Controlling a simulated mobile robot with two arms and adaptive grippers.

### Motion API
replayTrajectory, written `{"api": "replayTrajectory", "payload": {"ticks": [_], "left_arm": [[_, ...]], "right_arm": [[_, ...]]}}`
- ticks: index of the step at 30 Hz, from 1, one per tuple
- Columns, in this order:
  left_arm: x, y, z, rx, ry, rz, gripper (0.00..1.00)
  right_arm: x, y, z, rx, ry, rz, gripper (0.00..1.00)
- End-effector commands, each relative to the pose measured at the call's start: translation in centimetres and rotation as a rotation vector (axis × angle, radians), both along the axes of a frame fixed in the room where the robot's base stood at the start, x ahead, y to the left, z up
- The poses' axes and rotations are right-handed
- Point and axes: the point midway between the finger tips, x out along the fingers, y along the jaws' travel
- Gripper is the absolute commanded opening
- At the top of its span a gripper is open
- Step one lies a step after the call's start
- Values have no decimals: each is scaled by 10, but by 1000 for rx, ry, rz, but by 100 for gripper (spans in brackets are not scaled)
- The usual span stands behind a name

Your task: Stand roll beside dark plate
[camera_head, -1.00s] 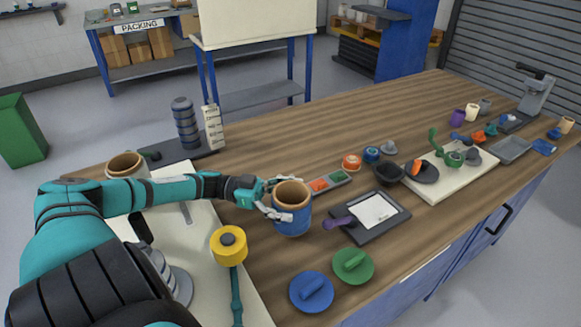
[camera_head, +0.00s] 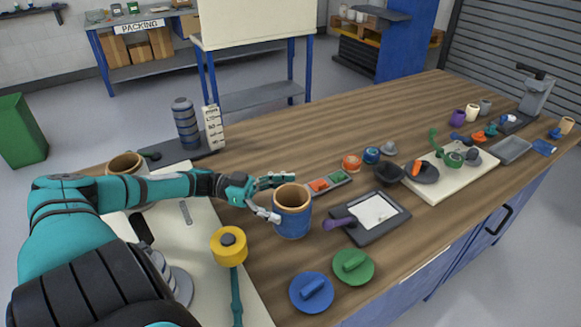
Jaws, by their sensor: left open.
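The roll (camera_head: 292,217) is a blue cylinder with a tan, hollow core. It stands upright on the wooden table, left of a dark plate (camera_head: 369,237) with a white sheet and a purple-handled tool on it. A narrow strip of table separates roll and plate. My left gripper (camera_head: 278,197) is open at the roll's left side, one finger behind its rim and one at its near left side. Whether a finger still touches the roll I cannot tell. My right gripper is not in view.
A blue lid (camera_head: 311,292) and a green lid (camera_head: 353,266) lie in front. A yellow-headed mallet (camera_head: 229,246) is at the left. Free wood lies at the table's back middle.

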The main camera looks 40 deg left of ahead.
Motion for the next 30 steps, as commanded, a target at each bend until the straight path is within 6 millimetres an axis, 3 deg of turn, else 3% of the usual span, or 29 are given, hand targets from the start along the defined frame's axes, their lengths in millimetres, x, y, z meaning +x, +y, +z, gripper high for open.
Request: {"api": "replayTrajectory", "payload": {"ticks": [3, 9, 30], "left_arm": [[-11, 20, -2, 4, 2, 1, 100], [-23, 43, 0, 1, -2, 1, 100], [-25, 47, 1, 0, -4, 0, 100]], "right_arm": [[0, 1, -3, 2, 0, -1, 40], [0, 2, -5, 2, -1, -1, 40], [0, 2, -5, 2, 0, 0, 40]]}}
